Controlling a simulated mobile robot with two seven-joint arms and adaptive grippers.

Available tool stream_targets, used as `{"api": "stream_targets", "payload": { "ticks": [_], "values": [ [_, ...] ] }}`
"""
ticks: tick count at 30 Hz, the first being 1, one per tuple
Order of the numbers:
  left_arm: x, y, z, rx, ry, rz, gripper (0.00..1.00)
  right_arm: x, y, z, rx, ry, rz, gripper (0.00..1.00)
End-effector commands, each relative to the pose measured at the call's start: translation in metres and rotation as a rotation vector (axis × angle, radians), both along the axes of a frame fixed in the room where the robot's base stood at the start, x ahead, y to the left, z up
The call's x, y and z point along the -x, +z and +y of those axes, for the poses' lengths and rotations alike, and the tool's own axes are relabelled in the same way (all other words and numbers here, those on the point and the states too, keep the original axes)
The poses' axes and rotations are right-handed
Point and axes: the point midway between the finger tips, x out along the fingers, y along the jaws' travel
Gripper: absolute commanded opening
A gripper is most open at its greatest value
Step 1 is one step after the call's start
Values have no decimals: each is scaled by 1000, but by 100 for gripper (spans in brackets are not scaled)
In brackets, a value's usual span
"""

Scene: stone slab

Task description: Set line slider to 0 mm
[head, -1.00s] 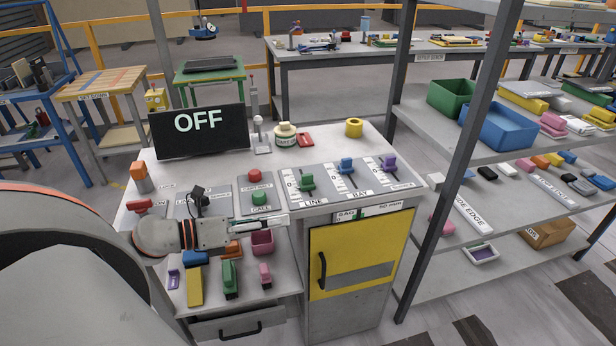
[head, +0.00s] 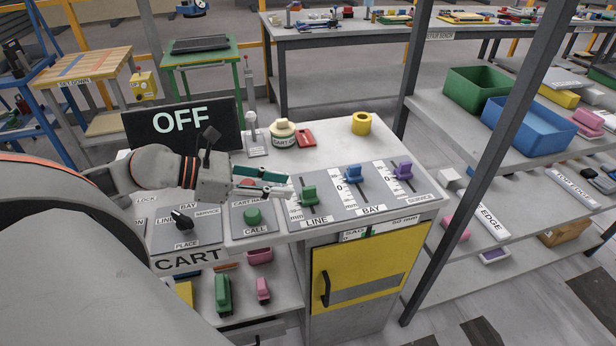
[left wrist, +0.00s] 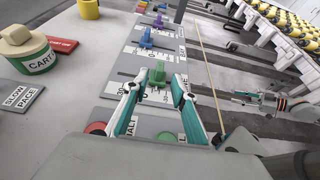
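The line slider has a green knob (head: 309,196) on a grey plate marked LINE, at the front of the panel. A printed mm scale lies beside its slot; the exact reading is too small to tell. My left gripper (head: 287,185) is just left of this knob in the head view. In the left wrist view the green knob (left wrist: 157,72) stands ahead, between and slightly beyond the two spread teal fingertips (left wrist: 157,84). The gripper is open and holds nothing. What seems to be my right gripper (left wrist: 246,97) shows at the right in the left wrist view; its opening is unclear.
The blue bay knob (head: 353,174) and purple service knob (head: 403,170) stand to the right. A green call button (head: 253,216) and black selector (head: 181,219) lie to the left. The screen (head: 182,124) reads OFF. A shelf post (head: 470,140) rises at the right.

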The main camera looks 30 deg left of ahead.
Motion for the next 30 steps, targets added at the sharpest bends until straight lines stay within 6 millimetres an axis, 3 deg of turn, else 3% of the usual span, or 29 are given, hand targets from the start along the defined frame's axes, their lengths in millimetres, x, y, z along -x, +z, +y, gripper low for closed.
{"api": "stream_targets", "payload": {
  "ticks": [8, 16, 30],
  "values": [
    [-14, -8, -12, -2, -3, -1, 26, 7, -13, -3, 8, 3, 16, 40],
    [-38, -24, -32, -4, -3, 0, 26, 15, -38, -6, 21, 6, 38, 40],
    [-54, -30, -46, 1, 0, 0, 26, 0, -36, -12, 41, 5, 5, 40]
  ]
}}
